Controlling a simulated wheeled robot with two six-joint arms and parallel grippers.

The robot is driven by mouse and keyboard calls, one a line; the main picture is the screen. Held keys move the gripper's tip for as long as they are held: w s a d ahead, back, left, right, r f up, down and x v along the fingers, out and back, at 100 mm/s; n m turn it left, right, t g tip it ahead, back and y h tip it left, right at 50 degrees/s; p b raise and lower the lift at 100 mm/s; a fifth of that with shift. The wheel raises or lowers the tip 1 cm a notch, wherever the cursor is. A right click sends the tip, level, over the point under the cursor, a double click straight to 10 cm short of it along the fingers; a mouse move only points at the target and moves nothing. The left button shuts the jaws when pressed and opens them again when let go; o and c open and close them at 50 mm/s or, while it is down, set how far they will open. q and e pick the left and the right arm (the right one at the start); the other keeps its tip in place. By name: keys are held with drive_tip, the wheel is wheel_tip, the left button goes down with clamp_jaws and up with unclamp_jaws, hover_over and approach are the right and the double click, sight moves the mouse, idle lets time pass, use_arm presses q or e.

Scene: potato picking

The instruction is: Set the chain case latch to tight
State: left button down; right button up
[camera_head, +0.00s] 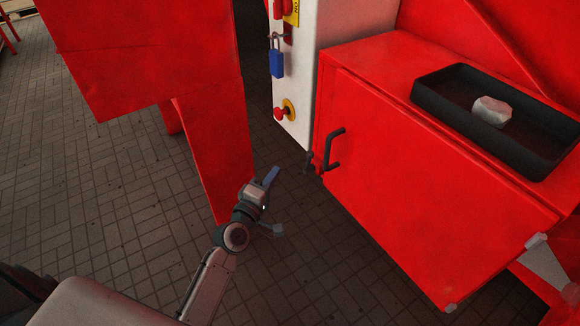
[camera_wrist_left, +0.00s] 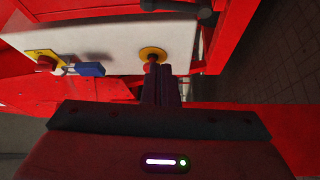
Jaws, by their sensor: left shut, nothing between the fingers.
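The chain case is a red box (camera_head: 420,190) at the right of the head view. On its door, near the left edge, is a black latch (camera_head: 334,150) with a bent handle. I cannot tell its setting. A dark bar that may be part of the latch shows at the top of the left wrist view (camera_wrist_left: 185,10). My left gripper (camera_head: 272,176) is shut and empty, left of the latch and apart from it in the picture. In the left wrist view its closed fingers (camera_wrist_left: 162,88) point toward the white panel. My right gripper is in neither view.
A white control panel (camera_head: 300,85) beside the case carries a red button on a yellow ring (camera_head: 283,111) and a blue padlock (camera_head: 276,60). A black tray (camera_head: 445,105) with a pale lump (camera_head: 492,111) sits on the case. A red post (camera_head: 215,140) stands left of my gripper.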

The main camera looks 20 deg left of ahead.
use_arm(q)
drive_tip(key=w+d, duration=0.1)
drive_tip(key=w, duration=0.9)
drive_tip(key=s+d, duration=0.1)
drive_tip(key=d, duration=0.1)
drive_tip(key=s+d, duration=0.1)
drive_tip(key=d, duration=0.1)
drive_tip(key=shift+s, duration=0.2)
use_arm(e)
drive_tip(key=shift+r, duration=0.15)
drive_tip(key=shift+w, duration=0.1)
use_arm(q)
drive_tip(key=shift+m+b, duration=0.3)
drive_tip(key=shift+b, duration=0.3)
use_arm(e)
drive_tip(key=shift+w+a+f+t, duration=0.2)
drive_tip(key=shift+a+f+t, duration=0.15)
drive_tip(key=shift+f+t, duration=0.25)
use_arm(q)
drive_tip(key=shift+b, duration=0.3)
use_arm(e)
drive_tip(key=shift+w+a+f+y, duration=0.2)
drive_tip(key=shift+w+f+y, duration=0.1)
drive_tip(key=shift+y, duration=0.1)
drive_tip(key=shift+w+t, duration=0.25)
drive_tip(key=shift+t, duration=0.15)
